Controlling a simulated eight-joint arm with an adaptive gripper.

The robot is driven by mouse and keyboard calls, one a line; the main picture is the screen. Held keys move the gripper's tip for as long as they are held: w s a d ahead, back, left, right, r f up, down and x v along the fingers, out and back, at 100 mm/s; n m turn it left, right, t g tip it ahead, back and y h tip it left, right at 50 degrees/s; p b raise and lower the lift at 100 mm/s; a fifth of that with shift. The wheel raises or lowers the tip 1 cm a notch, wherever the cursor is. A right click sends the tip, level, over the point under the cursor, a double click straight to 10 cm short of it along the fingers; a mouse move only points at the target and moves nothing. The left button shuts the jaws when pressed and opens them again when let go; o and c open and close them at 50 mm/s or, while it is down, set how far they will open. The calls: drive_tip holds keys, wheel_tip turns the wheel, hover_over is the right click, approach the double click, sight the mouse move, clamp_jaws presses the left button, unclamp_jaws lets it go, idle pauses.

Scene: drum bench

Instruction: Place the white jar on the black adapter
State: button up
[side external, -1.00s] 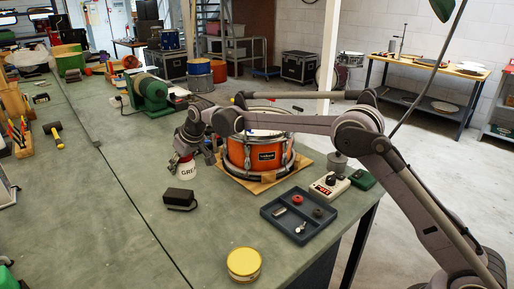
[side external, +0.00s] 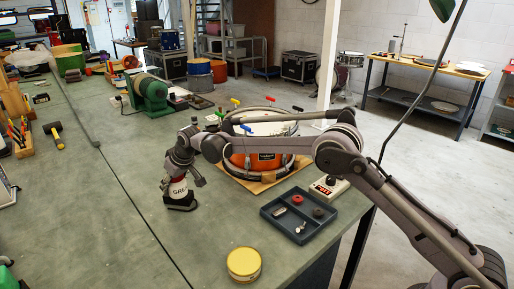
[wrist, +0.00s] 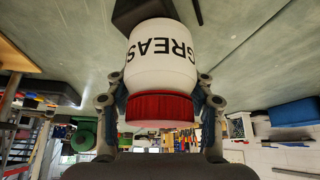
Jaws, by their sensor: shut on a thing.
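The white jar (side external: 179,188) has black "GREASE" lettering and a red lid. In the side view it stands over the black adapter (side external: 180,204) on the green bench, and I cannot tell whether it rests on it or hangs just above. My gripper (side external: 180,178) is shut on the jar. In the wrist view the jar (wrist: 162,60) shows with its red lid (wrist: 162,108) between the two fingers, and the black adapter (wrist: 140,12) shows beyond the jar's base. The adapter's top is mostly hidden by the jar.
An orange drum (side external: 255,161) on a wooden board stands to the right, close to my arm. A dark tray (side external: 298,214) with small parts and a yellow tin (side external: 244,264) lie nearer the camera. The bench left of the adapter is clear as far as a mallet (side external: 54,135).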

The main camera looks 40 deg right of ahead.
drive_tip(key=shift+f, duration=0.15)
drive_tip(key=o, duration=1.3)
drive_tip(key=shift+o, duration=0.2)
drive_tip(key=s+d+r, duration=0.4)
drive_tip(key=s+r, duration=0.3)
drive_tip(key=r, duration=0.1)
drive_tip(key=s+d+r, duration=0.4)
drive_tip(key=s+r, duration=0.4)
drive_tip(key=r, duration=0.1)
drive_tip(key=s+d+f+m, duration=0.1)
drive_tip(key=s+d+f, duration=0.2)
drive_tip(key=s, duration=1.1)
drive_tip(key=s+d+f+m+t+h, duration=0.1)
drive_tip(key=s+d+f, duration=0.3)
drive_tip(key=s, duration=1)
drive_tip(key=d, duration=0.3)
drive_tip(key=shift+s+m, duration=0.2)
drive_tip(key=shift+m, duration=0.1)
